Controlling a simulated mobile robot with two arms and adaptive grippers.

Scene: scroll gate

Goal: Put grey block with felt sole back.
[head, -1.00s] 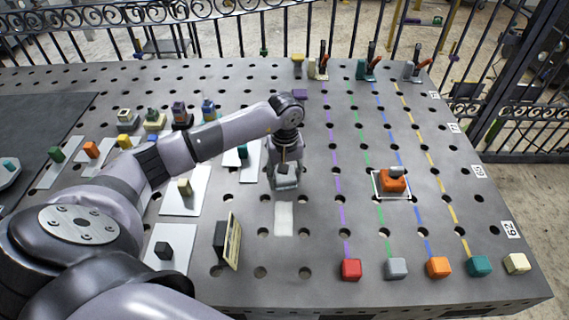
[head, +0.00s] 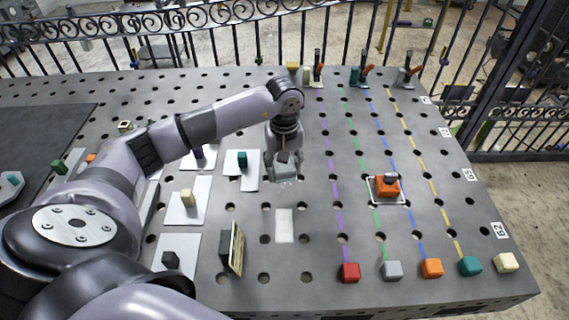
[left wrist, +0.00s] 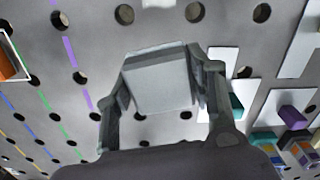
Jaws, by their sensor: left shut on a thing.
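My left gripper (head: 285,178) is shut on a grey block (left wrist: 158,84), which sits between both fingers in the left wrist view. In the head view, the gripper and block are over the table behind a bare white rectangle (head: 285,226). The block's underside is not clearly visible, so I cannot make out a felt sole. My right gripper is not in view.
Small coloured blocks, including a red one (head: 350,272), line the front right. A framed panel (head: 236,250) stands left of the white rectangle. White cards with blocks lie left.

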